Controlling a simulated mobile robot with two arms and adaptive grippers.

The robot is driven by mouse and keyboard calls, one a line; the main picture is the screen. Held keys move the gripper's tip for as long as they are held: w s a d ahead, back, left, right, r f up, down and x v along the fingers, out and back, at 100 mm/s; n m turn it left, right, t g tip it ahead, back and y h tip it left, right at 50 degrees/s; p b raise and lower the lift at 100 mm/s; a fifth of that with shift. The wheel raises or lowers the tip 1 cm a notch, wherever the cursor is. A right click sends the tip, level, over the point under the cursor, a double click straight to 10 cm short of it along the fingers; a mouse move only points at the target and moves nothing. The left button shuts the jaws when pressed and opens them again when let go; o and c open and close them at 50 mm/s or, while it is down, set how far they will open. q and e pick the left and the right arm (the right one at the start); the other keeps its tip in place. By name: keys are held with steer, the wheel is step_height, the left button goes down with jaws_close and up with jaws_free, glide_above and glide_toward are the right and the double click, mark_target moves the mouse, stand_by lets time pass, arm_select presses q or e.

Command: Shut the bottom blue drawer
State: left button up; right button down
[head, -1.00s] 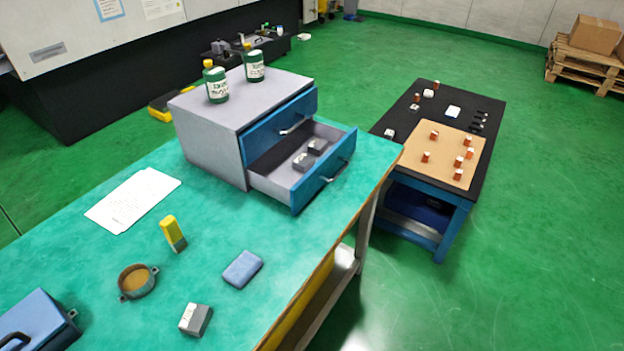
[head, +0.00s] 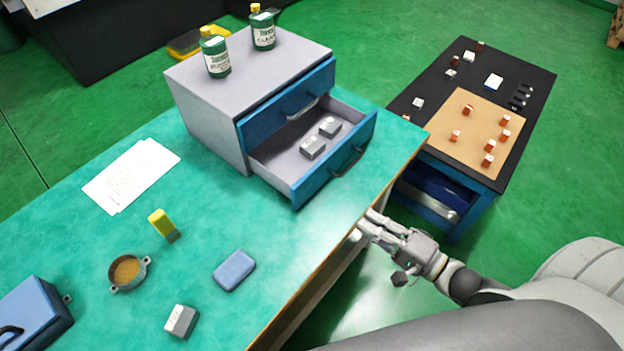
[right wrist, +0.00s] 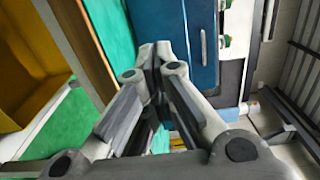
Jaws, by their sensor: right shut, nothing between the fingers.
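The bottom blue drawer (head: 318,178) of the grey cabinet (head: 203,128) is pulled out, with two grey blocks (head: 313,147) (head: 330,127) inside. A dark bar handle (head: 347,161) is on its front. The top blue drawer (head: 262,124) looks shut. My right gripper (head: 368,222) is shut and empty, beside the bench's right edge, in front of the open drawer and apart from it. In the right wrist view, the closed fingertips (right wrist: 156,50) show beside a blue drawer front (right wrist: 190,65) with a handle. My left gripper is not in view.
Two green bottles (head: 214,58) (head: 263,30) stand on the cabinet. The teal bench (head: 215,210) holds papers, a yellow-and-grey piece (head: 162,225), a round bowl (head: 127,271), a blue block (head: 234,270) and a grey block (head: 181,320). A black-topped table (head: 445,95) stands to the right.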

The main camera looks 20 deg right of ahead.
mark_target(313, 185)
steer(key=p+x, duration=0.1)
steer(key=x, duration=1.1)
steer(key=shift+w+r+p, duration=0.1)
steer(key=shift+w+p, duration=0.05)
steer(key=shift+p, duration=0.15)
steer(key=shift+w+a, duration=0.35)
steer(key=shift+w, duration=0.25)
steer(key=shift+w+a, duration=0.1)
steer(key=b+x, duration=0.3)
steer(key=x, duration=1.1)
steer(key=shift+b, duration=0.4)
steer(key=shift+w+a, duration=0.2)
steer(key=shift+w, duration=0.3)
steer(key=shift+r, duration=0.1)
steer(key=shift+r, duration=0.1)
